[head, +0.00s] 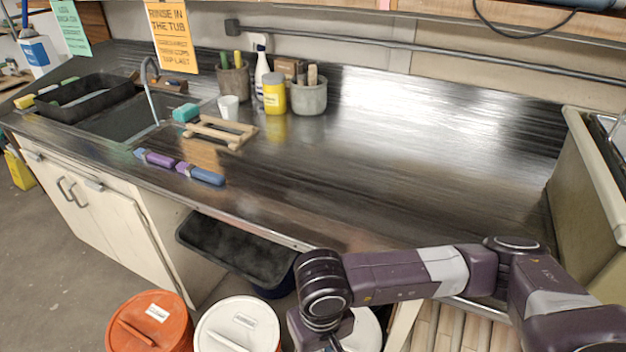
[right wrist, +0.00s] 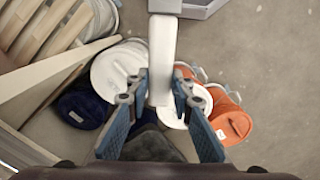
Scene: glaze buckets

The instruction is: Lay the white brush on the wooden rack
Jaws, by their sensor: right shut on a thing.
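The wooden rack (head: 238,143) lies on the metal counter, right of the sink, and its bars look bare. The white brush (right wrist: 162,55) shows in the right wrist view as a pale, straight handle. In the head view my right arm crosses the lower right, in front of the counter, with the gripper hidden at the bottom edge. My left gripper is not in view.
A purple brush (head: 158,159) and a blue brush (head: 206,176) lie near the counter's front edge. A yellow jar (head: 274,93), a grey pot (head: 309,97) and a white cup (head: 229,106) stand behind the rack. Orange (head: 150,322) and white (head: 238,325) buckets stand below. The counter's right half is clear.

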